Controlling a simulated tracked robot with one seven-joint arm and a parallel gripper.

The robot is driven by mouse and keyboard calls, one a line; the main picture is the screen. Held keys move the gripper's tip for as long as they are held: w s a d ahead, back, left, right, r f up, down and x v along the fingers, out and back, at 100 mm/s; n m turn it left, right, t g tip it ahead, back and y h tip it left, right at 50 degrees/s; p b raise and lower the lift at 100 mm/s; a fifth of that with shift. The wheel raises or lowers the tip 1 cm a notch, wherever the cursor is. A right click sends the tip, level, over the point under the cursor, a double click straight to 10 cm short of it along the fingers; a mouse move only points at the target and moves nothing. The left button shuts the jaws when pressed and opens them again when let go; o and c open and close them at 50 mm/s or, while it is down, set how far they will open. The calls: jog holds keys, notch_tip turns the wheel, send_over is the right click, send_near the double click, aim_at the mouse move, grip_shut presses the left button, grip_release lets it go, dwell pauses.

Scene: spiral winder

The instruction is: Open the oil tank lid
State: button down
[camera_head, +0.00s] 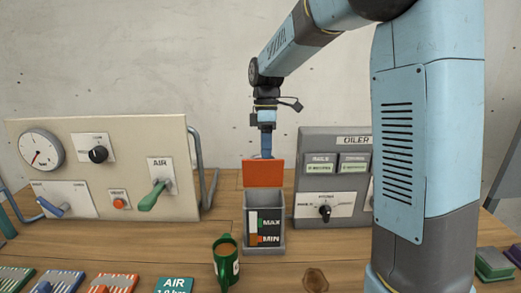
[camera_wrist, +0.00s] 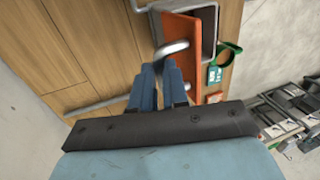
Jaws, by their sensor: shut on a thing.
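The grey oil tank (camera_head: 278,238) stands on the wooden bench, with a MAX/MIN level gauge (camera_head: 265,227) on its front. Its orange lid (camera_head: 263,174) is raised and stands roughly upright at the tank's back edge. My gripper (camera_head: 266,152) is behind the lid, partly hidden by it in the head view. In the wrist view, my gripper (camera_wrist: 160,70) is shut on the curved metal lid handle (camera_wrist: 174,47), which is fixed to the orange lid (camera_wrist: 196,60). The grey tank rim (camera_wrist: 205,15) shows beside the lid.
A green mug (camera_head: 227,268) stands in front of the tank. The beige AIR panel (camera_head: 120,150) is to the left, and the grey OILER panel (camera_head: 315,145) to the right. Bare bench lies narrowly on both sides of the tank.

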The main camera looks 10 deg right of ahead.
jog(key=c, duration=1.1)
grip_release()
jog(key=shift+r, duration=0.1)
jog(key=v, duration=1.3)
jog(key=shift+w+r, duration=0.15)
jog(key=shift+r, duration=0.05)
